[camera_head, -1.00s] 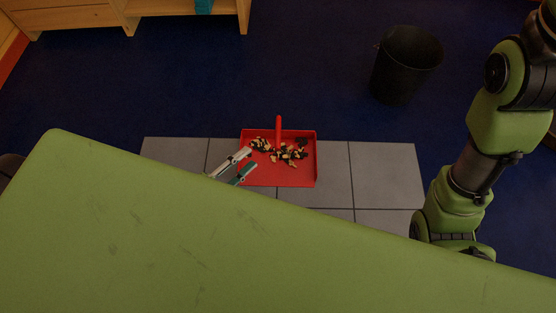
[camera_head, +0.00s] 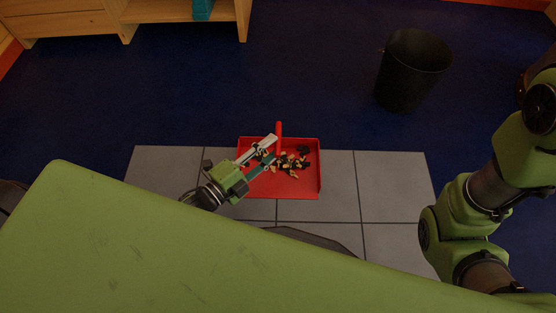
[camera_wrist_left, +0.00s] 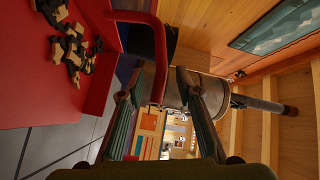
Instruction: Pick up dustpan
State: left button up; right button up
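The red dustpan (camera_head: 302,187) lies on grey floor tiles with several dark and pale scraps (camera_head: 292,163) in it. Its upright red handle (camera_head: 279,130) rises at the back edge. My left gripper (camera_head: 274,148) is open over the pan, its fingertips close to the handle. In the left wrist view, the handle (camera_wrist_left: 160,62) shows between the two spread fingers of the gripper (camera_wrist_left: 160,88); I cannot tell whether they touch it. The pan (camera_wrist_left: 40,90) fills the left of that view. My right arm is at the right, its gripper out of view.
A black bin (camera_head: 411,72) stands on the blue floor at the back right. A wooden shelf unit (camera_head: 185,10) is at the back left. Blue floor between them is clear. My green body covers the lower part of the head view.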

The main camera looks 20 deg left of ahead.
aim_at(278, 136)
pick_arm(q)
jog(key=w+b, duration=0.1)
jog(key=w, duration=0.1)
jog(key=w+b, duration=0.2)
jog(key=shift+d+f, duration=0.2)
jog(key=shift+d, duration=0.2)
jog(key=shift+w+d, duration=0.15)
jog(key=shift+w, duration=0.15)
jog(key=shift+r, duration=0.1)
jog(key=shift+r, duration=0.1)
grip_shut()
